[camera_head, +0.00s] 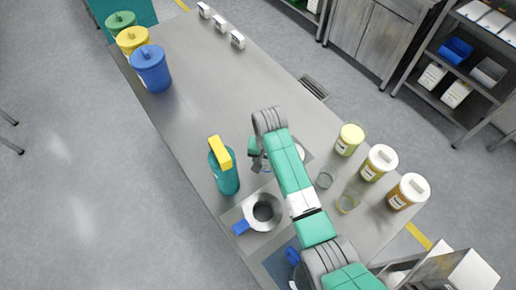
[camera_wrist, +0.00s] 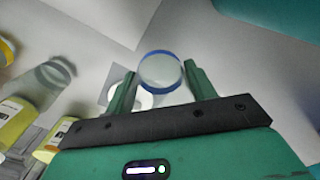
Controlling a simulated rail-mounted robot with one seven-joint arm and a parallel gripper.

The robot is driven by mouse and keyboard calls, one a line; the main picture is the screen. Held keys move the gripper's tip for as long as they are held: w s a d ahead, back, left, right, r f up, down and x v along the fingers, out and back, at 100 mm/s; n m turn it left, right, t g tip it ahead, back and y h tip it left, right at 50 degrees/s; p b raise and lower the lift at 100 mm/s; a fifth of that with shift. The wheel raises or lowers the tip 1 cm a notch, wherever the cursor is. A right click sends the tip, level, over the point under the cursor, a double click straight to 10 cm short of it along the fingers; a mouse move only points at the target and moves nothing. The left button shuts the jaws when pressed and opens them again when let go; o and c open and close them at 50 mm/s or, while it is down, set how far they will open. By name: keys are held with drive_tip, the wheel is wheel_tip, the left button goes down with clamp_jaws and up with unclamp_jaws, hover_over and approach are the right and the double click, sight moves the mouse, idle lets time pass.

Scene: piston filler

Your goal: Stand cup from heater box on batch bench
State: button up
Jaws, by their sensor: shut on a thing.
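In the wrist view my gripper (camera_wrist: 162,86) is shut on a clear cup (camera_wrist: 160,71) with a blue rim, held between its two green fingers. In the head view my gripper (camera_head: 261,162) is above the middle of the steel bench (camera_head: 215,75), to the right of a teal bottle with a yellow top (camera_head: 224,172). The held cup is mostly hidden there by my arm. Below the cup in the wrist view, a white round piece (camera_wrist: 143,101) lies on a grey square. I cannot tell whether the cup touches anything. I cannot clearly identify the heater box.
Clear glasses (camera_head: 325,178) and lidded jars (camera_head: 379,162) stand right of my arm. A steel pan with a blue handle (camera_head: 264,211) stands to the left. Blue, yellow and green lidded tubs (camera_head: 150,70) stand at the far left end. The bench between is clear.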

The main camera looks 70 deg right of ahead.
sight(266, 167)
drive_tip(key=shift+w+f+b, duration=0.1)
drive_tip(key=shift+f+b, duration=0.35)
drive_tip(key=shift+f, duration=1.9)
drive_tip(key=o, duration=1)
wheel_tip(266, 167, up, 12)
drive_tip(key=shift+d+r+p, duration=0.1)
drive_tip(key=shift+r+p, duration=0.1)
drive_tip(key=shift+p, duration=0.95)
